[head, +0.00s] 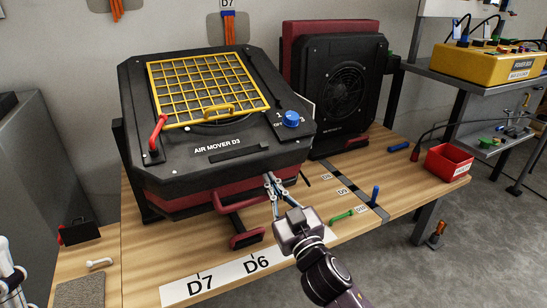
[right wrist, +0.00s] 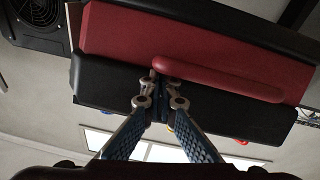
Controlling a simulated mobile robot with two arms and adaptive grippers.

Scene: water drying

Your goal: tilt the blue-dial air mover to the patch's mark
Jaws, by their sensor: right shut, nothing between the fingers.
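The air mover labelled D3 (head: 215,145) is a black and dark-red box with a yellow grille and a blue dial (head: 291,119). It sits tilted on the wooden bench with its grille facing up. A red handle (head: 246,238) juts from its lower front. My right gripper (head: 270,180) is shut and empty at its front lower edge. In the right wrist view its fingertips (right wrist: 160,78) meet at the end of a red bar (right wrist: 215,80); I cannot tell whether they touch it. A wall patch (head: 228,28) reads D7. Part of my left gripper (head: 8,268) shows at the left edge, jaws unclear.
A white strip (head: 228,275) on the bench front reads D7 and D6. A second black fan unit (head: 345,88) stands behind right. A red bin (head: 446,163), green tool (head: 342,216) and blue peg (head: 375,195) are at right. A yellow power box (head: 490,62) sits on a shelf.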

